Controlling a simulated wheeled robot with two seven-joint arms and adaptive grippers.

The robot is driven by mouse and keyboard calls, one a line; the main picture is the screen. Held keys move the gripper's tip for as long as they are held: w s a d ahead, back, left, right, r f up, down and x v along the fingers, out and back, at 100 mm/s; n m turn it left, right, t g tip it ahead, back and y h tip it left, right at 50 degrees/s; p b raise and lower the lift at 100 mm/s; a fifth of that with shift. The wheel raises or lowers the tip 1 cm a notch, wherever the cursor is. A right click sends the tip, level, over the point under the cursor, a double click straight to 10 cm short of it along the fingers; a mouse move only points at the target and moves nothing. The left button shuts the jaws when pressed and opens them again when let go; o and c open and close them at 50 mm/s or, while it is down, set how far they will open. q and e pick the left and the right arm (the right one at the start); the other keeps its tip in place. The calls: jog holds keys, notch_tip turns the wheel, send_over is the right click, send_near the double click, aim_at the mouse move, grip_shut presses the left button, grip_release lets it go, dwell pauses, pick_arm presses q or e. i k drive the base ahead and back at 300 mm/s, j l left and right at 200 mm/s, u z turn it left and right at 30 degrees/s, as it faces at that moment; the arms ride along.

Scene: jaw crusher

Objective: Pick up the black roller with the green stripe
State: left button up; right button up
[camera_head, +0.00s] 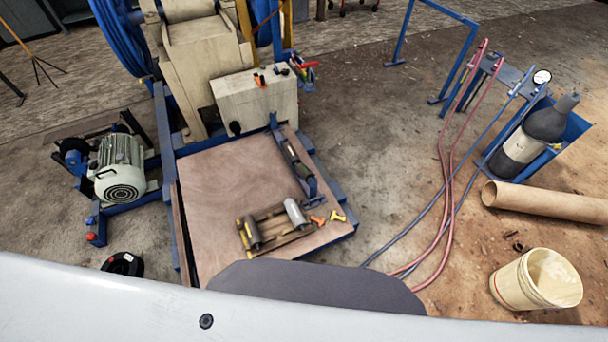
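A long dark roller-like piece (299,166) lies along the right side of the brown platform (215,190), against a blue frame. A hint of green shows on it, but it is too small to be sure it is a stripe. A short dark roller (252,233) and a light grey roller (296,213) rest on a small wooden rack (270,221) near the platform's front edge. No green stripe is clear on either of these. Neither of my grippers is in view.
Orange and yellow tools (328,217) lie beside the rack. A cream machine box (256,97) stands behind the platform, and a motor (120,170) to its left. Hoses (445,200), a gas cylinder (530,135), a pipe (545,203) and a bucket (535,280) are at right.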

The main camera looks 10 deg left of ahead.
aim_at(301, 169)
jog(key=u, duration=0.7)
jog(key=l+u, duration=0.25)
jog(key=l, duration=0.85)
jog(key=l+u, duration=0.25)
jog(key=l, duration=0.85)
jog(key=l+u, duration=0.3)
jog(key=l, duration=0.8)
jog(key=i+l+u, duration=0.15)
jog(key=l, duration=0.5)
jog(key=l+u, duration=0.2)
jog(key=l, duration=0.4)
jog(key=i, duration=0.05)
